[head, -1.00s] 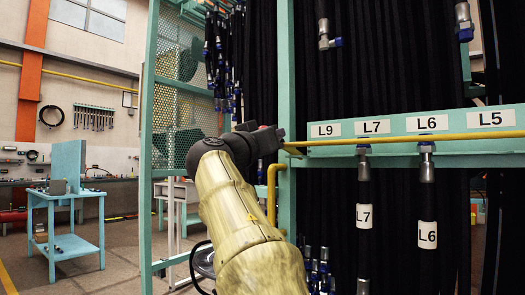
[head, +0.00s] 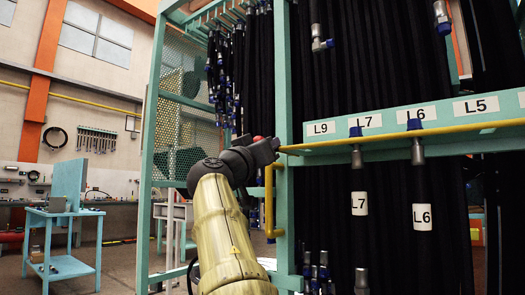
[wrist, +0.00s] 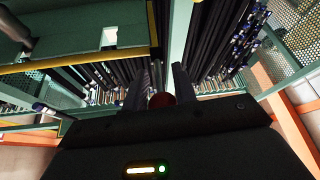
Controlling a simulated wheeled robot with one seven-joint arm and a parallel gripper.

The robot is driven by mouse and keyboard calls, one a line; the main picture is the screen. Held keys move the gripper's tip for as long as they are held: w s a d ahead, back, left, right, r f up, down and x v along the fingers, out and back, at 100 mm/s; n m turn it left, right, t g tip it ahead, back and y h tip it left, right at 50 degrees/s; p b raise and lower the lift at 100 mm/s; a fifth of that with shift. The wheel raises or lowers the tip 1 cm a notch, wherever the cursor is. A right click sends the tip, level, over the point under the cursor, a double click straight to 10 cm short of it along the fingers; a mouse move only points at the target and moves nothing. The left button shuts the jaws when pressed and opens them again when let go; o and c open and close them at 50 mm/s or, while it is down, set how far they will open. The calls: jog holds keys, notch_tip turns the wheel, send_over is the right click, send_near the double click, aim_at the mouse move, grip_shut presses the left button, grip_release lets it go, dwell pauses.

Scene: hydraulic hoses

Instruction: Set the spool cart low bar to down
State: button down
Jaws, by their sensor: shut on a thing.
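The low bar (head: 400,136) is a thin yellow rod running across the front of the teal spool cart (head: 284,80), just below the label row. It looks roughly level in the head view. My gripper (head: 274,148) is at the bar's left end, beside the teal post. It is shut; the fingers hide what lies between them in the head view. In the wrist view my gripper (wrist: 161,85) has a round red piece (wrist: 162,99) between its fingers, seemingly the bar's end. A yellow bar (wrist: 80,65) also crosses the left of the wrist view.
A bent yellow pipe (head: 269,205) stands below my gripper. A mesh panel (head: 190,130) is left of it. A blue table (head: 62,265) stands far left.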

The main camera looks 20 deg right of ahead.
dwell(0.3)
jog(key=c, duration=1.1)
grip_release()
jog(key=shift+a, duration=0.1)
jog(key=shift+f, duration=0.1)
jog(key=shift+s+a+f+b, duration=0.15)
jog(key=shift+a+b, duration=0.1)
jog(key=shift+b, duration=0.05)
jog(key=b+v, duration=0.8)
jog(key=v, duration=0.8)
jog(key=shift+s+a, duration=0.25)
jog(key=shift+s, duration=0.05)
